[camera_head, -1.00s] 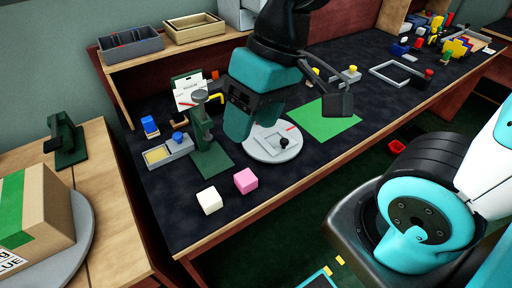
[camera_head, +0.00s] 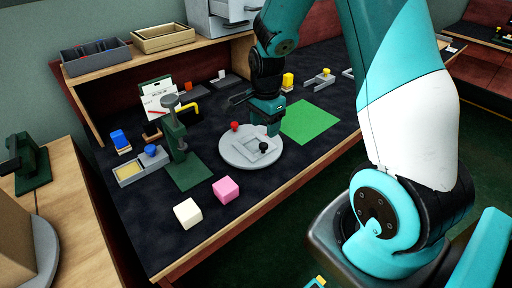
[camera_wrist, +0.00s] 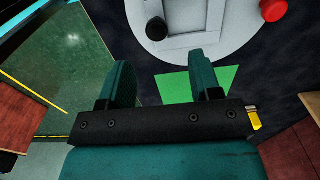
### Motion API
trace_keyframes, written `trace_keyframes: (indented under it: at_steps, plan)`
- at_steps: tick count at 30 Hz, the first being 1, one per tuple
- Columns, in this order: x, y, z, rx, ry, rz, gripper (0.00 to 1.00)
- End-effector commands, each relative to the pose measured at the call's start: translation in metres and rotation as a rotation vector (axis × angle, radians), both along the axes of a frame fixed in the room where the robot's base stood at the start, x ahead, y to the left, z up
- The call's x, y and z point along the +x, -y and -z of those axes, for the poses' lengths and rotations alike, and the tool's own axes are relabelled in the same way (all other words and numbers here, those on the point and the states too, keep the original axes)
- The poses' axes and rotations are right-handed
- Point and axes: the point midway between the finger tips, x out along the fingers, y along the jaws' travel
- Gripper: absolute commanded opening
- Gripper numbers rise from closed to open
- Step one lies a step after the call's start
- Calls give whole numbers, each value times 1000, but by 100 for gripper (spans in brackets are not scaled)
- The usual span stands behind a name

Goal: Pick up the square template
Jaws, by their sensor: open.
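A pale grey square frame, seemingly the square template (camera_head: 243,149), lies flat on a round grey plate (camera_head: 240,160) on the dark table. A black knob (camera_head: 264,147) and a red knob (camera_head: 235,126) show at the plate. My gripper (camera_head: 266,128) hangs by the plate's far right side, its lower end partly hiding the plate's rim. In the wrist view my gripper (camera_wrist: 160,60) has its two fingers wide apart with nothing between them. There the template (camera_wrist: 188,40) shows only in part, cut off at the top, beyond the fingertips.
A green sheet (camera_head: 309,122) lies right of the plate. A green press stand (camera_head: 177,140) stands to the left. A pink cube (camera_head: 226,189) and a white cube (camera_head: 187,213) sit near the front edge. Open trays (camera_head: 163,37) stand on the back shelf.

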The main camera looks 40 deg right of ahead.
Motion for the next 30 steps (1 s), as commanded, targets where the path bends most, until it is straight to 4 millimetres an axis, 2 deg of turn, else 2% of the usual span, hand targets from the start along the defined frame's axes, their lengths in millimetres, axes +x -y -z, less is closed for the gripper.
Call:
trace_keyframes:
  at_steps: [3, 10, 18, 27, 28, 30]
  plan:
    - [-1, -1, 20, 1, -4, -1, 58]
    - [-1, -1, 36, 1, -1, -2, 58]
    - [-4, -4, 75, 1, -2, -2, 58]
    - [-3, -4, 82, 0, 2, -2, 58]
    - [-3, -4, 82, 0, 2, -2, 56]
    - [-3, -4, 82, 0, 2, -2, 40]
